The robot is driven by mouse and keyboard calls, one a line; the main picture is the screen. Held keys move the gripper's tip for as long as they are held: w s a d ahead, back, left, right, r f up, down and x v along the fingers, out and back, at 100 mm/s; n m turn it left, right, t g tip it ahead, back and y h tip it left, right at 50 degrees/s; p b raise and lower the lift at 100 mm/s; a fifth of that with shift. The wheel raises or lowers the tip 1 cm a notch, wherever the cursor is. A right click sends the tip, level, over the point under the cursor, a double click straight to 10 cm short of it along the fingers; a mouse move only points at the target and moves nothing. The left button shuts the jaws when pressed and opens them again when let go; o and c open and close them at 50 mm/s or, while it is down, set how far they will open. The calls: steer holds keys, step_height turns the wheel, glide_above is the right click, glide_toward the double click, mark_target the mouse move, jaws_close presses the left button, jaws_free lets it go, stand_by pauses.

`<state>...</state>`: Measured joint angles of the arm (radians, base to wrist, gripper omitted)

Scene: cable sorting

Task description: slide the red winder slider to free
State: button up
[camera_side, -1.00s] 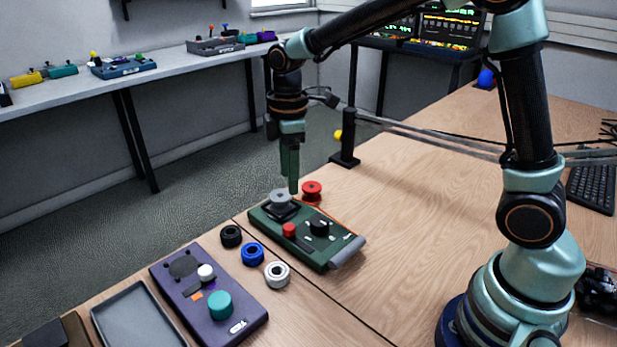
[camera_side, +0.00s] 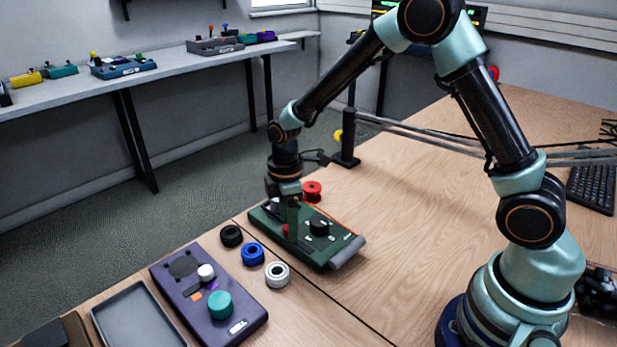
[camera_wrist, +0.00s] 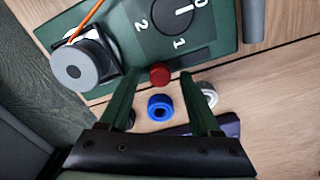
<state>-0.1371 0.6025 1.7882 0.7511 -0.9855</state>
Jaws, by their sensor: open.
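The green winder (camera_side: 329,258) lies on the table. Its red slider knob (camera_wrist: 160,75) sits on the panel edge in the wrist view, beyond and between my fingertips; in the side view it is mostly hidden behind my fingers. My gripper (camera_wrist: 160,88) is open, its two green fingers apart, one on either side of the red knob in that view. It also shows low over the winder in the side view (camera_side: 291,240). I cannot tell whether a finger touches the knob. The black dial (camera_wrist: 172,12) with marks 0, 1 and 2 sits beside it. A grey spool (camera_wrist: 85,65) stands at the winder's end.
A red spool (camera_side: 312,190) stands behind the winder. Black (camera_side: 231,236), blue (camera_side: 252,253) and white (camera_side: 277,273) rings lie in front-left. A purple box (camera_side: 240,328) and grey tray (camera_side: 137,322) are further left.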

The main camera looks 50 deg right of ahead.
steer(key=shift+f, duration=0.2)
jaws_close()
stand_by(1.4)
